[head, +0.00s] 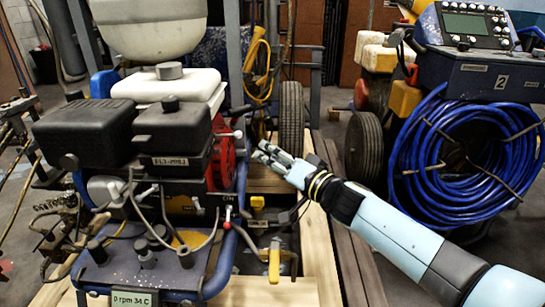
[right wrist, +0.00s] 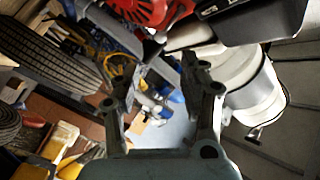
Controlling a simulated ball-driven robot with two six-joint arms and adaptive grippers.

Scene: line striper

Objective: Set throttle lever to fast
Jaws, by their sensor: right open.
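The engine (head: 172,140) with its black boxes and red housing (head: 222,155) stands on the blue striper frame at the left. A short lever with a pale tip (head: 238,134) sticks out to the right from the red housing; it looks like the throttle lever, but I see no fast or slow marking. In the right wrist view a dark lever with a grey tip (right wrist: 160,38) shows beyond the fingers, below the red housing (right wrist: 150,10). My right gripper (head: 264,152) is open and empty, a little right of and below the lever, apart from it. My left gripper is not in view.
A lever with a red knob (head: 227,225) and a yellow-handled valve (head: 274,265) sit lower on the machine. A tyre (head: 290,118) stands behind my gripper. A coiled blue hose (head: 465,150) hangs on the right machine. Wooden planks (head: 318,255) lie below my arm.

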